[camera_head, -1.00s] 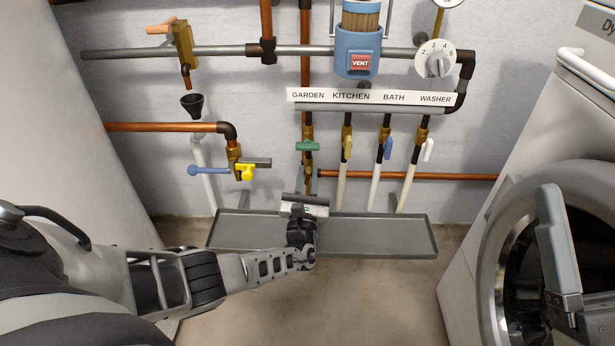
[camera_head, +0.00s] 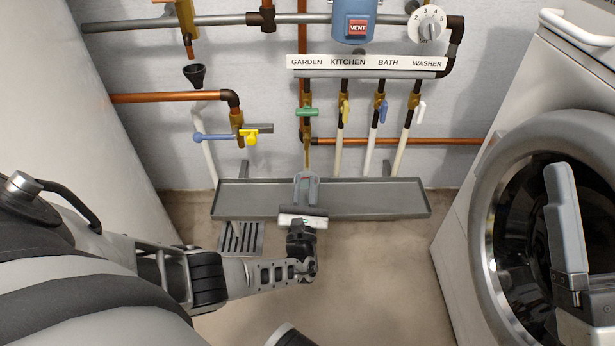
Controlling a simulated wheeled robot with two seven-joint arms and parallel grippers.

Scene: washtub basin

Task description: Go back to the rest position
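My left arm comes in from the lower left. My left gripper (camera_head: 306,188) points away from me, toward the wall. Its fingers show in front of the grey tray (camera_head: 375,199), and its pale palm block lies at the tray's near edge. The fingers look close together, and whether there is a gap between them is unclear. I see no object clearly held. It is below the green valve handle (camera_head: 305,112) and apart from it.
A valve panel with a label strip (camera_head: 365,66) is on the back wall. A black funnel (camera_head: 194,76) and a yellow handle (camera_head: 250,138) are at left. A floor grate (camera_head: 241,238) lies below the tray. A washer (camera_head: 497,130) stands at right. Floor is clear between tray and washer.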

